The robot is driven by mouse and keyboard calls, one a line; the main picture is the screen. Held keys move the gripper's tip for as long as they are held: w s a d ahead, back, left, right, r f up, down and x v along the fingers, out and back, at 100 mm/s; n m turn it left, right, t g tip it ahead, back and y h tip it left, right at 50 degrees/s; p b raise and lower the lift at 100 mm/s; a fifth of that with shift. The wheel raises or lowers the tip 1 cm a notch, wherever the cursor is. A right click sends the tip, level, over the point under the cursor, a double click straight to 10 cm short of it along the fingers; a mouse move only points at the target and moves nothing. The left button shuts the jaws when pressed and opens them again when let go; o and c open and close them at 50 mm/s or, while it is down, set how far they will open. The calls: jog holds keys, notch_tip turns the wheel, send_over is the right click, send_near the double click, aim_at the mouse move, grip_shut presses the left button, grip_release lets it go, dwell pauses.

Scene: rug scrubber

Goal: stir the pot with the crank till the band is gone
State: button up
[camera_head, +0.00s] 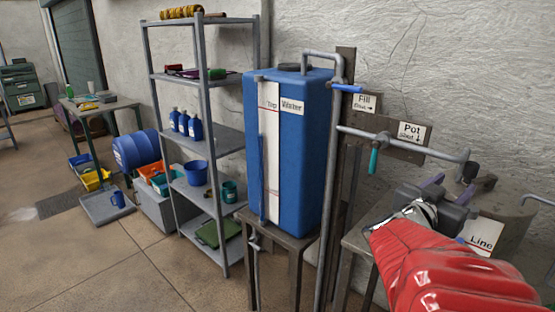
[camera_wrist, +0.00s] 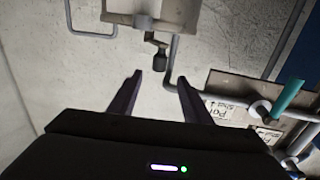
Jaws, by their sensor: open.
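My gripper (camera_wrist: 160,80) is open, its two dark fingers spread with nothing between them. It also shows at the right of the head view (camera_head: 454,187), past my red arm, in front of the wall. In the wrist view a small dark knob on a short bent arm (camera_wrist: 158,52), perhaps the crank, stands just beyond the fingertips, apart from them. It joins a pale grey body (camera_wrist: 185,18) at the top edge, which is cut off. I cannot tell whether this body is the pot. No band can be made out.
A blue water tank (camera_head: 309,120) on a stand is left of my arm. A blue-handled valve (camera_head: 346,88) and a teal-handled valve (camera_head: 374,161) sit on pipes by the Fill and Pot signs.

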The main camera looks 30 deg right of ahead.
jog(key=shift+s+a, duration=0.1)
jog(key=shift+a, duration=0.4)
jog(key=shift+c, duration=0.7)
